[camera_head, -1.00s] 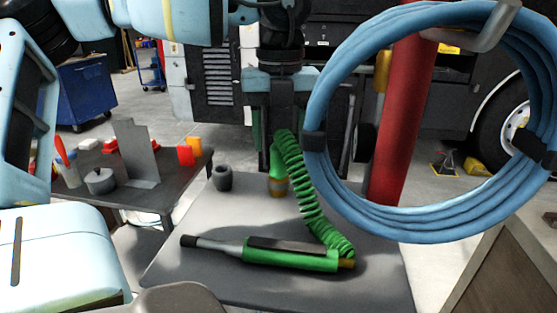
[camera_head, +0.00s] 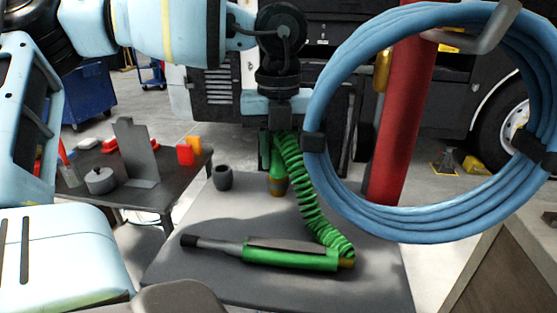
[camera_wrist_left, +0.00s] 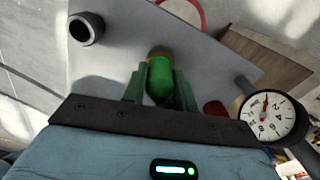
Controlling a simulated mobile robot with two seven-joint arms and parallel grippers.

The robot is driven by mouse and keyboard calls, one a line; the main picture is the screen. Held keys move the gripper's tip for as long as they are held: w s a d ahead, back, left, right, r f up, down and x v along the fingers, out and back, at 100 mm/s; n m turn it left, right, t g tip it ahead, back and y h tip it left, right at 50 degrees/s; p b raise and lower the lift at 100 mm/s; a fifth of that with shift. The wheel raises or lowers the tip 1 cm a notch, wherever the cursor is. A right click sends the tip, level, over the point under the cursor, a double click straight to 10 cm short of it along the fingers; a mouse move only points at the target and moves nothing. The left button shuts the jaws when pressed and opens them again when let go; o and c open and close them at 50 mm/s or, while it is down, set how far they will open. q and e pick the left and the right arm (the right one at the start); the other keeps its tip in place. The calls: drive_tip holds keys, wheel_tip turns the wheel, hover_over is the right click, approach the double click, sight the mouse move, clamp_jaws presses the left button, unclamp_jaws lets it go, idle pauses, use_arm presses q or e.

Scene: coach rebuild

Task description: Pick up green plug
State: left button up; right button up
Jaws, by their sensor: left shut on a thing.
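The green plug (camera_head: 278,178), with a brown-gold lower end, stands upright on the grey table top. My left gripper (camera_head: 274,158) points down from above and is shut on the plug's upper part, partly hiding it. In the left wrist view the green plug (camera_wrist_left: 160,76) sits between the two dark green fingers of the left gripper (camera_wrist_left: 162,84). A green coiled hose (camera_head: 305,195) runs from near the plug down to a green tool (camera_head: 290,254) lying on the table. My right gripper is not in view.
A small dark cup (camera_head: 222,178) stands left of the plug. A large blue hose coil (camera_head: 340,205) hangs close on the right, before a red post (camera_head: 400,130). A dark side table (camera_head: 140,190) holds small items. A gauge (camera_wrist_left: 270,115) shows in the wrist view.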

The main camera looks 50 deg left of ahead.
use_arm(q)
drive_tip(key=shift+r, duration=0.15)
drive_tip(key=shift+w+r, duration=0.1)
drive_tip(key=shift+r, duration=0.5)
wheel_tip(320, 180, up, 2)
drive_tip(key=shift+r, duration=0.15)
drive_tip(key=s+a, duration=0.2)
drive_tip(key=s, duration=0.5)
drive_tip(key=s+a+r+b, duration=0.1)
drive_tip(key=s+a, duration=0.2)
drive_tip(key=s, duration=0.5)
drive_tip(key=shift+a+b, duration=0.3)
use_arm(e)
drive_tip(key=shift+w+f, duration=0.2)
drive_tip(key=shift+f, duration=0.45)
use_arm(q)
drive_tip(key=shift+r, duration=0.15)
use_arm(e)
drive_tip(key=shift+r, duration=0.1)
